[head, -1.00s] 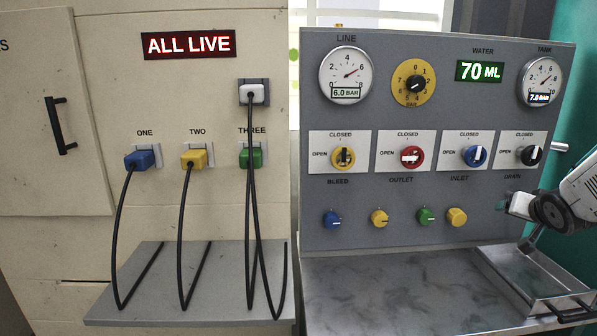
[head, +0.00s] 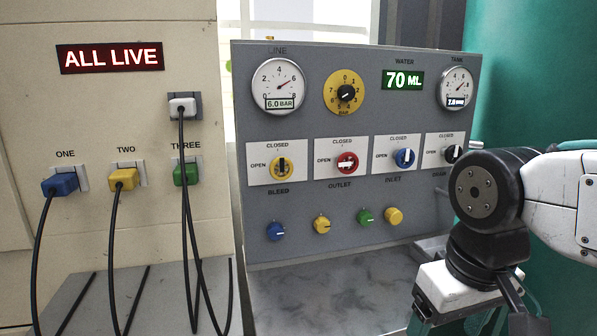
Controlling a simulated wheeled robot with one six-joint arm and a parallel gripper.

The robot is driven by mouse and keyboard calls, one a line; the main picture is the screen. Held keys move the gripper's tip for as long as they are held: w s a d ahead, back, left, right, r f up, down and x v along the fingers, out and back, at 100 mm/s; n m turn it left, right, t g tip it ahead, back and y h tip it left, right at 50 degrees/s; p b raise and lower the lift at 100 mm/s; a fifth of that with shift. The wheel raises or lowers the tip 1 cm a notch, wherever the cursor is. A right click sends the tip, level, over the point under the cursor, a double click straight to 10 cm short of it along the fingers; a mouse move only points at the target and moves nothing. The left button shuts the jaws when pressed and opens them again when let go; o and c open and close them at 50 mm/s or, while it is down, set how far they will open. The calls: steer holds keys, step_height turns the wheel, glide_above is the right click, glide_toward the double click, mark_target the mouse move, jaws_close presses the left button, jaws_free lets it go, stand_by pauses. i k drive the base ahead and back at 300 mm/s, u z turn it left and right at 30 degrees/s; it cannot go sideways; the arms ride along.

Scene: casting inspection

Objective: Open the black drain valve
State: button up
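The black drain valve (head: 453,154) is the rightmost of the valves on the grey panel, above the DRAIN label. Its plate has CLOSED above and OPEN at the left. Its pale handle bar looks roughly upright, towards CLOSED, but it is small and the exact angle is hard to read. My gripper (head: 455,306) hangs at the lower right, below and in front of the valve and apart from it. Its fingers are cut off by the bottom edge, so I cannot see whether they are open or hold anything. My arm covers part of the DRAIN label.
Bleed (head: 282,169), outlet (head: 346,163) and inlet (head: 404,158) valves sit in a row left of the drain valve. Small knobs are below them. The WATER display (head: 403,80) reads 70 ML. A bare grey bench (head: 330,290) lies below. Cabled plugs hang at the left.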

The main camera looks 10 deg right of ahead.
mark_target(454, 151)
steer(key=u, duration=0.05)
steer(key=k, duration=1.15)
steer(key=z, duration=0.95)
steer(key=i, duration=1.3)
steer(key=u, duration=0.9)
